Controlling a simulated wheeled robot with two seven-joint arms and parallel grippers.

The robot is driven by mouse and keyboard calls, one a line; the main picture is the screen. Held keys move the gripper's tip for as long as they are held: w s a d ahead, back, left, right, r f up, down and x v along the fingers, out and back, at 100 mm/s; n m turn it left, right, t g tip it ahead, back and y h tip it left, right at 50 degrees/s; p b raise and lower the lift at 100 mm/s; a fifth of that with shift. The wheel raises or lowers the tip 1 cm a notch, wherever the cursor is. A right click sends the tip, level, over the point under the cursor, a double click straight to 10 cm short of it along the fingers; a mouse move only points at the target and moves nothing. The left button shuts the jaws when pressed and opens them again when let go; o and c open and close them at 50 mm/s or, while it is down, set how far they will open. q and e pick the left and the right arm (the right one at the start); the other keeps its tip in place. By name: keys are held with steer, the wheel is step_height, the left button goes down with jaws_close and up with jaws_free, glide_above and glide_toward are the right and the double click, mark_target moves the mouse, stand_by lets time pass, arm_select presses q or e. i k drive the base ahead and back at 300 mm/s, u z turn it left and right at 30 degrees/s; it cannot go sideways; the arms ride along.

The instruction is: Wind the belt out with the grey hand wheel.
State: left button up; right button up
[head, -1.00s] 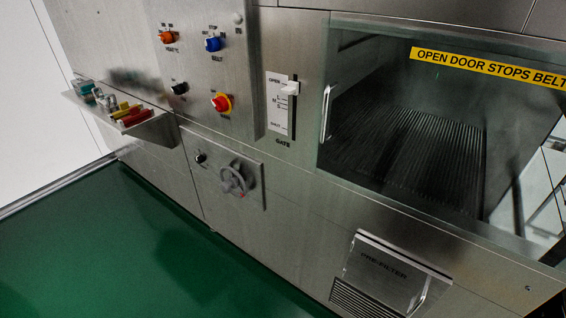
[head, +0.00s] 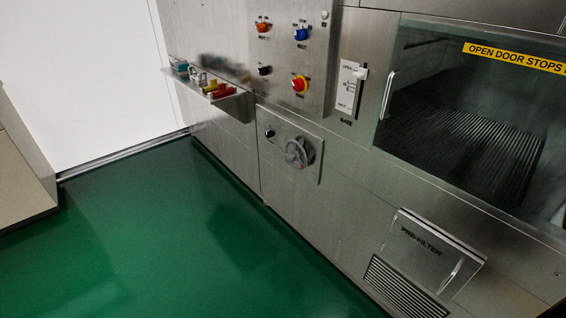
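The grey hand wheel (head: 297,153) is mounted on a square metal plate (head: 311,172) low on the washer's steel front. A small black knob (head: 269,133) sits on the same plate, left of the wheel. The ribbed belt (head: 470,130) shows dark behind the glass door (head: 405,62) at the upper right. A yellow strip (head: 510,56) on the door reads "OPEN DOOR STOPS" before the picture edge cuts it. Neither of my grippers shows in the head view.
A shelf (head: 236,103) with coloured items juts out at left. The pre-filter cover (head: 432,247) is lower right. Green floor (head: 170,250) is clear; a beige block (head: 22,170) stands far left.

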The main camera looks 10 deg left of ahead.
mark_target(295, 154)
steer(key=z, duration=0.05)
steer(key=i, duration=1.15)
steer(key=z, duration=0.6)
